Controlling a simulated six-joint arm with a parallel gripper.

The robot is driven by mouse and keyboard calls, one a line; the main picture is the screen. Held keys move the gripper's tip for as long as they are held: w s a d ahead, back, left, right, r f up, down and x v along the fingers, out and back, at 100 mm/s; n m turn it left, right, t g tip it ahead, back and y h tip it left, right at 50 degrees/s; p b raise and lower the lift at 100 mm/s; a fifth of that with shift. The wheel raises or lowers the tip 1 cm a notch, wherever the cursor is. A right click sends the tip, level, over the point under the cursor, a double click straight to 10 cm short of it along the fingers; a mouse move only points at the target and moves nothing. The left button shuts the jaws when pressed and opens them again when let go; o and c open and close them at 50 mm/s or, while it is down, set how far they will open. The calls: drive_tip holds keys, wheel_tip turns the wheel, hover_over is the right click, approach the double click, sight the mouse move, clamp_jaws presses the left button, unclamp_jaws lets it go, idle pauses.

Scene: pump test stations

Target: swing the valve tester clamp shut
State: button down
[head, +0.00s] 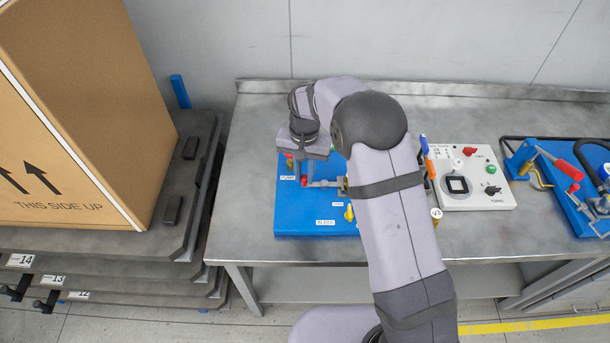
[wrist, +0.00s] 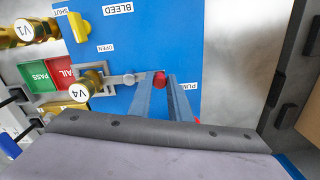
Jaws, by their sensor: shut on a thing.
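The valve tester is a blue panel (head: 290,222) on the metal bench, partly hidden by my arm. Its clamp has a grey lever (wrist: 128,78) with a red knob (wrist: 160,79) at the end; the knob also shows in the head view (head: 304,181). The lever reaches from a grey bracket beside the brass valve marked V4 (wrist: 85,92) toward the PUMP label. My gripper (wrist: 162,82) is shut on the red knob, one finger at each side. In the head view my wrist hides much of the panel's top. I cannot tell how far the clamp is swung.
Green PASS and red FAIL blocks (wrist: 54,74), a brass V1 valve (wrist: 28,32) and a yellow handle (wrist: 78,27) crowd the panel. A white control box (head: 480,195) and another blue station (head: 580,215) stand right. A large carton (head: 80,110) on dark shelving stands left.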

drive_tip(key=shift+w+r, duration=0.1)
drive_tip(key=shift+w, duration=0.1)
idle(0.3)
drive_tip(key=c, duration=1.6)
unclamp_jaws()
drive_tip(key=shift+s, duration=0.1)
drive_tip(key=shift+c, duration=0.2)
drive_tip(key=shift+r+b, duration=1.25)
drive_tip(key=shift+r, duration=2.4)
